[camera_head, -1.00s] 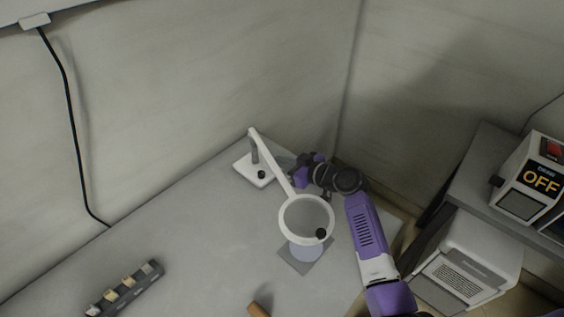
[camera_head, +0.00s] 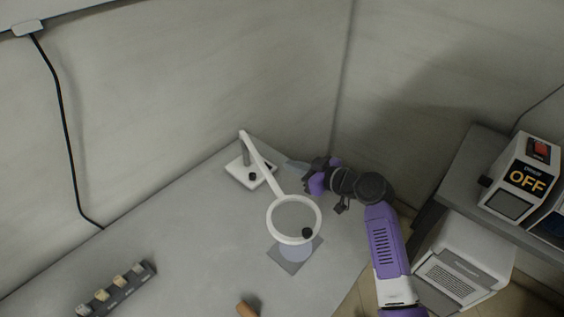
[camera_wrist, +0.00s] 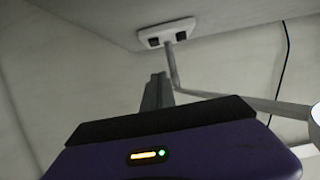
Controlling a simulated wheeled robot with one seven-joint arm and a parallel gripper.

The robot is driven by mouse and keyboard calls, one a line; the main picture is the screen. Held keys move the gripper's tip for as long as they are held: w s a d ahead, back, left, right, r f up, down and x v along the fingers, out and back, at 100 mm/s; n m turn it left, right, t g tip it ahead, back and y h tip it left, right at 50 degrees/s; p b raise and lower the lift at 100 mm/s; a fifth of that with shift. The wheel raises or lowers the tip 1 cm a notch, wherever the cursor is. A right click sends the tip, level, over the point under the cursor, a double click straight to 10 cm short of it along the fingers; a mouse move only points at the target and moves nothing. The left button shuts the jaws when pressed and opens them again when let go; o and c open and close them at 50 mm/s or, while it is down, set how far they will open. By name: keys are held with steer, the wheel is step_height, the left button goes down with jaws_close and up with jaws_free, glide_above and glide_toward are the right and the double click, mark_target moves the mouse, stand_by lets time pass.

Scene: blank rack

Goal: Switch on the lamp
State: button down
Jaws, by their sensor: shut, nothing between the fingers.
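The lamp (camera_head: 264,166) is white, with a ring head (camera_head: 294,220) on a long arm over the table and a dark knob on the ring (camera_head: 307,232). Its white base (camera_head: 238,168) stands near the table's back corner and has a black knob (camera_head: 252,176). The wrist view shows the base (camera_wrist: 167,32) at the top, with two black controls (camera_wrist: 154,41). I see no clear glow from the ring. My gripper (camera_head: 308,180) is to the right of the base, apart from it. In the wrist view my gripper (camera_wrist: 157,90) is shut and empty, pointing toward the base.
A grey square with a pale disc (camera_head: 294,252) lies under the ring. A dark strip with several pale blocks (camera_head: 117,289) and a brown cylinder (camera_head: 246,309) are at the front. Walls close off the back. A shelf at right holds a box reading OFF (camera_head: 522,178).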

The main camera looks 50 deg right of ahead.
steer(key=shift+s+r, duration=0.1)
steer(key=shift+s, duration=1.1)
steer(key=shift+s+d, duration=0.1)
